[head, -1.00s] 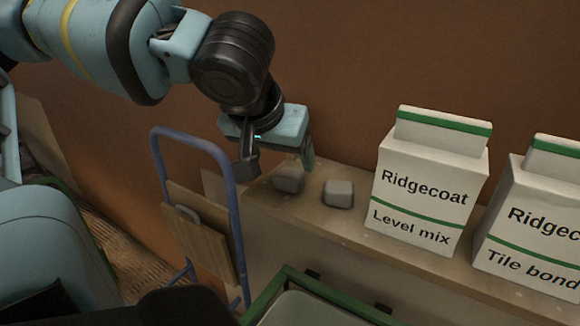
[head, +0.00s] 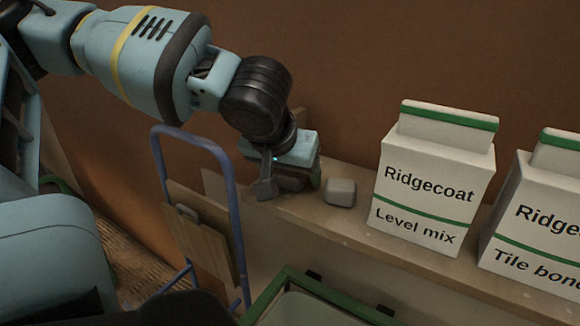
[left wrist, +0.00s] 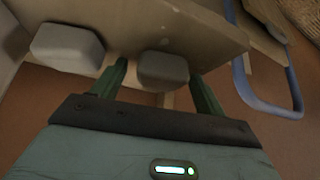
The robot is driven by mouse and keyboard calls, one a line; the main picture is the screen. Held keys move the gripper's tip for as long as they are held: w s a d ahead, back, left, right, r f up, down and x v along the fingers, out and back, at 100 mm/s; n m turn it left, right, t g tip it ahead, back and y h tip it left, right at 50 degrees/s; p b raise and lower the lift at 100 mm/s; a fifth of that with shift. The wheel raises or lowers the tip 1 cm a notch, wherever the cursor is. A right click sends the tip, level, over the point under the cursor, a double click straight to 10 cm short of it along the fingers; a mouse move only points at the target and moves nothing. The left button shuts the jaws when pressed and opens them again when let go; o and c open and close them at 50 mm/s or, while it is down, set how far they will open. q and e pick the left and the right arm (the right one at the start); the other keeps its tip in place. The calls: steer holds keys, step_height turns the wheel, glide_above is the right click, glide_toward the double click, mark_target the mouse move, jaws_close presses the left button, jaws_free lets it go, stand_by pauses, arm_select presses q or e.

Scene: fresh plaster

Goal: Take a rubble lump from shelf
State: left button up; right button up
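Two grey rubble lumps lie on the shelf (head: 350,216). One lump (head: 340,192) is in clear sight left of the Level mix bag; it also shows at the left of the left wrist view (left wrist: 67,48), outside the fingers. My left gripper (head: 290,183) is low at the shelf's left end, over the other lump, mostly hiding it in the head view. In the left wrist view this lump (left wrist: 162,69) sits between the two open fingers, with a gap visible on each side. My right gripper is not in view.
A white Level mix bag (head: 425,190) and a Tile bond bag (head: 530,225) stand on the shelf to the right. A blue-framed hand truck (head: 228,200) with boards stands close left of the gripper. A green-rimmed container (head: 320,292) is in front, below the shelf.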

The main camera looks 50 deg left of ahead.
arm_select(q)
steer(key=c, duration=1)
steer(key=shift+r, duration=0.1)
step_height(320, 180, up, 9)
steer(key=shift+f+p, duration=0.1)
steer(key=shift+p, duration=0.8)
steer(key=shift+r, duration=0.55)
